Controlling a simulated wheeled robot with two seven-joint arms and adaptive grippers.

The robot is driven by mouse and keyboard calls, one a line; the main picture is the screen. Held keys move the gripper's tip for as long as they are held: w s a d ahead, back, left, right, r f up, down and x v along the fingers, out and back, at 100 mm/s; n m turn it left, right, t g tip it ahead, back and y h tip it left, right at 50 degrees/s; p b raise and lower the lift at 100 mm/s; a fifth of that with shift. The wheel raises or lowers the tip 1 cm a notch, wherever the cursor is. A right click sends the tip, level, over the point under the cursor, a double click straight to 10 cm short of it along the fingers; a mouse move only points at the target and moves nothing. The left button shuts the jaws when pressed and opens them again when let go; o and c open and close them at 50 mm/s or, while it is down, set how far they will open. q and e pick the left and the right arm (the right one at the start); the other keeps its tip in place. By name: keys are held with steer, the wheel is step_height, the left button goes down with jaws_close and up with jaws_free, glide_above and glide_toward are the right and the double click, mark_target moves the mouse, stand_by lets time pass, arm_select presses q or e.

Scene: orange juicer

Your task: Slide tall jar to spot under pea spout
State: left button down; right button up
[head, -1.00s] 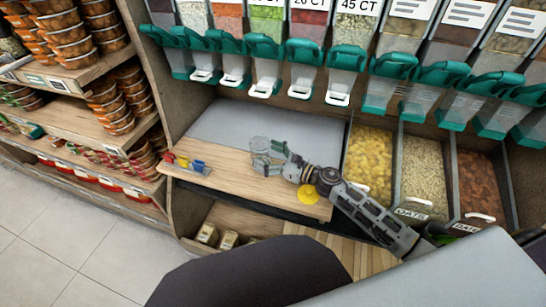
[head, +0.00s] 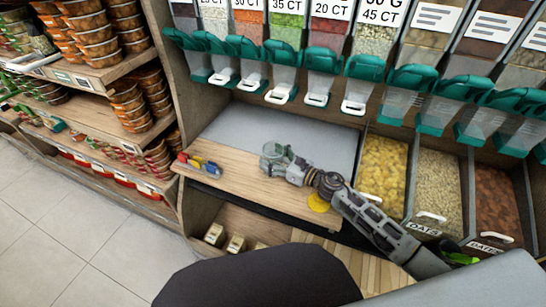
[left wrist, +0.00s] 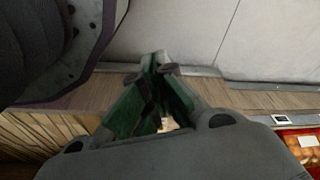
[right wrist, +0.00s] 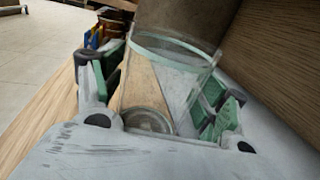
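The clear tall jar (head: 277,149) stands on the wooden counter (head: 238,172), near its back edge by the grey panel. My right gripper (head: 280,161) is around it. In the right wrist view the glass jar (right wrist: 150,85) fills the space between the green-padded fingers (right wrist: 165,98), which appear to press on both sides. The pea bin (head: 289,27) is the green-filled one, and its white-tipped spout (head: 281,94) hangs above and behind the jar. My left gripper (left wrist: 156,68) shows only in the left wrist view, fingertips together and empty, away from the jar.
Small red, yellow and blue items (head: 202,165) lie at the counter's left end. A yellow round item (head: 319,202) is by its right end, under my right arm. Open bins (head: 383,168) stand to the right. Stocked shelves (head: 95,110) are at left.

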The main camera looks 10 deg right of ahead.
steer(key=c, duration=0.9)
steer(key=shift+o, duration=0.2)
steer(key=shift+w+d, duration=0.1)
